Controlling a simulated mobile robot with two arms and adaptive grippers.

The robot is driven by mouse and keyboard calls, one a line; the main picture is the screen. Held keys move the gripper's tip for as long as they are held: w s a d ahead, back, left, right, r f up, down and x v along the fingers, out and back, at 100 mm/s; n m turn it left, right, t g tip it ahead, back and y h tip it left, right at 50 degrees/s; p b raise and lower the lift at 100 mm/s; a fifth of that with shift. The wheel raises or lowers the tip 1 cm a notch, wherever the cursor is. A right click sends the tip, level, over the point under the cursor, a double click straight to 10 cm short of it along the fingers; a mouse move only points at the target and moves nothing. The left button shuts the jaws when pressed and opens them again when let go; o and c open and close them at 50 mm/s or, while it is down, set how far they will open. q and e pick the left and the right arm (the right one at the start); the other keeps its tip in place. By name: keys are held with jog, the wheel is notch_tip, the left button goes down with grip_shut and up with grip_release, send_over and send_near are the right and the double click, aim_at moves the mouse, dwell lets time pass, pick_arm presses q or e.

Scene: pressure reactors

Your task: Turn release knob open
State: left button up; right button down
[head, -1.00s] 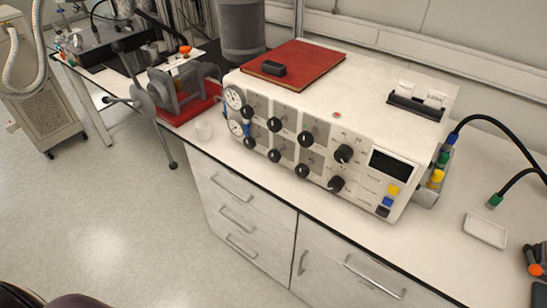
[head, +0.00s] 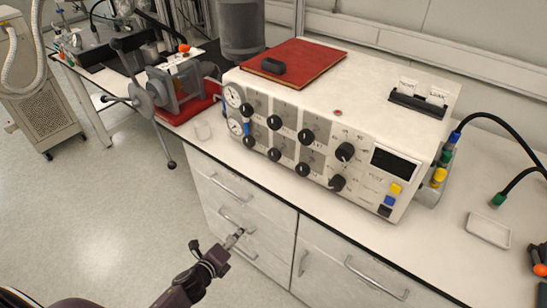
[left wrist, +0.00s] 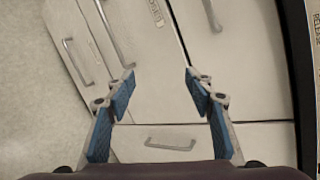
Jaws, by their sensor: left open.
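The white control box (head: 300,100) stands on the counter with several black knobs on its sloped front. The labels are too small in the head view to tell which is the release knob. The word RELEASE (left wrist: 316,30) shows at the right edge of the left wrist view. My left gripper (head: 237,239) is in front of the drawers, below the box and apart from it. Its blue-padded fingers are open and empty in the left wrist view (left wrist: 160,78).
White drawers with handles (head: 240,220) are under the counter, close behind my left gripper. A red book (head: 305,60) with a black object lies on the box. A clamp-like device (head: 175,90) with long handles stands left. A white tray (head: 487,232) and cables are at right.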

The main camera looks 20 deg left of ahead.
pick_arm(q)
jog(key=w+d+r+m+t+h, duration=0.1)
jog(key=w+r+m+t, duration=0.1)
jog(key=w+r+m, duration=0.45)
jog(key=w+d+r+m+t+h, duration=0.1)
jog(key=d+r+m+h, duration=0.15)
jog(key=r, duration=0.65)
jog(key=m+t+h, duration=0.1)
jog(key=m+h, duration=0.1)
jog(key=m, duration=0.6)
send_near(273, 156)
jog(key=x, duration=1)
jog(key=shift+p, duration=0.4)
jog(key=shift+w, duration=0.3)
jog(key=shift+c, duration=0.3)
jog(key=shift+f, duration=0.1)
jog(key=c, duration=1.1)
jog(key=shift+c, duration=0.2)
